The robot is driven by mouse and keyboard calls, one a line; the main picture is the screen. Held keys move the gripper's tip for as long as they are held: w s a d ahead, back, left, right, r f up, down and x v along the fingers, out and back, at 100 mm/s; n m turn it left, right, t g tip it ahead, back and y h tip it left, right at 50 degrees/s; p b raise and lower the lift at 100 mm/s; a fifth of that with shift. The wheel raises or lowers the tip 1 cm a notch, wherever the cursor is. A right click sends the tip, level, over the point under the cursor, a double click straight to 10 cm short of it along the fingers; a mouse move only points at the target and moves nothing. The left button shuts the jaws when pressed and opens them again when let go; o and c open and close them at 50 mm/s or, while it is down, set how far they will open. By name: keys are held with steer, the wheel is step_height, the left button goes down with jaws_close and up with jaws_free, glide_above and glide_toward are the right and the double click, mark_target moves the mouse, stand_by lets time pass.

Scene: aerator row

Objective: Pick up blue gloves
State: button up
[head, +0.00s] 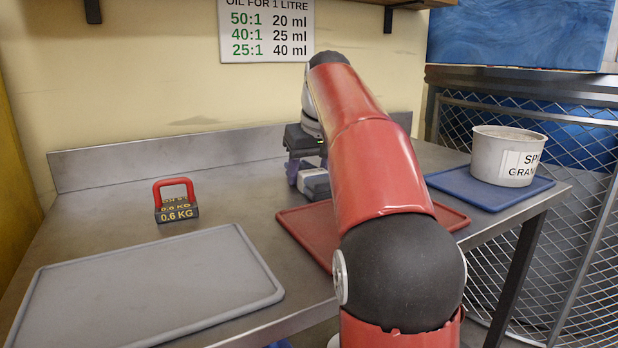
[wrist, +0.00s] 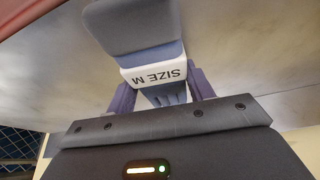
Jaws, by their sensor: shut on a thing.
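The blue gloves are a folded grey-blue bundle with a white band reading "SIZE M". In the wrist view the gloves (wrist: 135,30) sit between the two purple fingers of my gripper (wrist: 162,82), which is shut on them around the band. In the head view my gripper (head: 307,170) points down at the back of the bench, and part of the gloves (head: 317,188) shows beside my red arm, which hides the rest. I cannot tell whether the gloves touch the bench top.
A red tray (head: 305,238) lies in front of the gloves, partly behind my arm. A grey tray (head: 150,290) is front left, with a red-handled 0.6 KG weight (head: 176,208) behind it. A blue tray (head: 465,187) on the right bears a labelled tub (head: 495,150).

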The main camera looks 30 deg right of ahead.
mark_target(309, 168)
steer(key=shift+r, duration=0.1)
step_height(309, 168, up, 8)
steer(key=shift+w+r+p, duration=0.1)
steer(key=shift+r+p, duration=0.05)
steer(key=shift+p, duration=1.1)
steer(key=shift+r, duration=0.65)
steer(key=shift+s+r, duration=0.1)
steer(key=shift+s, duration=0.1)
